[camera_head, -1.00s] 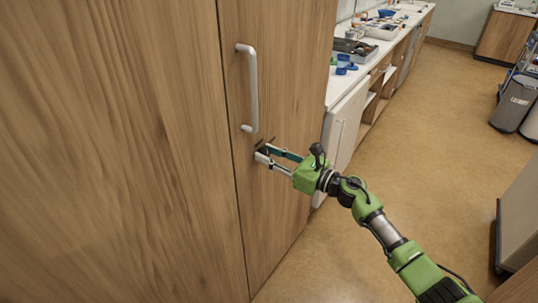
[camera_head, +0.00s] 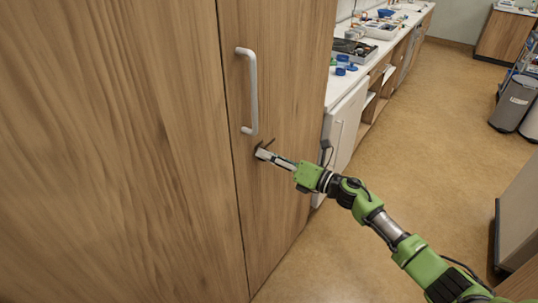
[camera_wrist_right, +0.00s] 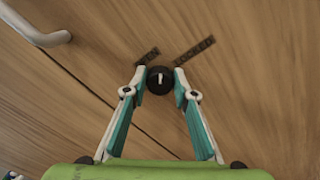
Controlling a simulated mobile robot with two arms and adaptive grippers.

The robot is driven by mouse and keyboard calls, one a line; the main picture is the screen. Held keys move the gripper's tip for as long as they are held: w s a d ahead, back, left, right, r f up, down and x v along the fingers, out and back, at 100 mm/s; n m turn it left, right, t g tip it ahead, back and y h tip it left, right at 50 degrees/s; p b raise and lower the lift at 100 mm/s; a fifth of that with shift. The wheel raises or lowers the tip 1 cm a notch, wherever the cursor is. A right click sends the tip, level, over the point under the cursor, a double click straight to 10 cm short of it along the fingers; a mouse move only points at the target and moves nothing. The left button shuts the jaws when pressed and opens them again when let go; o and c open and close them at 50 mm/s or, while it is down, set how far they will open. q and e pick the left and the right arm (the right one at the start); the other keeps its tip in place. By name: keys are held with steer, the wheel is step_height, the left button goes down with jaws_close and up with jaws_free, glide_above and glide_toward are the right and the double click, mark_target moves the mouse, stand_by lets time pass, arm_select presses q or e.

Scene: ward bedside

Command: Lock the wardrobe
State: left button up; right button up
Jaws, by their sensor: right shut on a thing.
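The wardrobe door (camera_head: 285,60) is closed, with a light metal bar handle (camera_head: 252,90). Below the handle, my right gripper (camera_head: 264,154) is at the door face. In the wrist view, its two fingers (camera_wrist_right: 160,84) are shut on a round black lock knob (camera_wrist_right: 160,79), one on each side. The knob has a white pointer mark, which stands about upright in that view, between two small dark labels. The right label (camera_wrist_right: 195,51) seems to read LOCKED; the left one (camera_wrist_right: 147,57) is shorter and partly blurred. In the head view the fingers hide the knob. My left gripper is not in view.
A wide wood panel (camera_head: 110,150) lies left of the door seam. A counter (camera_head: 385,45) with trays and blue items runs back beyond the wardrobe. Grey bins (camera_head: 510,108) stand at the far right. The floor (camera_head: 430,150) between is clear.

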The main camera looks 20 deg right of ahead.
steer(key=shift+f+m+p, duration=0.15)
steer(key=shift+m+p, duration=1.2)
steer(key=shift+m, duration=3.55)
steer(key=o, duration=1.1)
steer(key=shift+d, duration=0.1)
steer(key=v, duration=1.2)
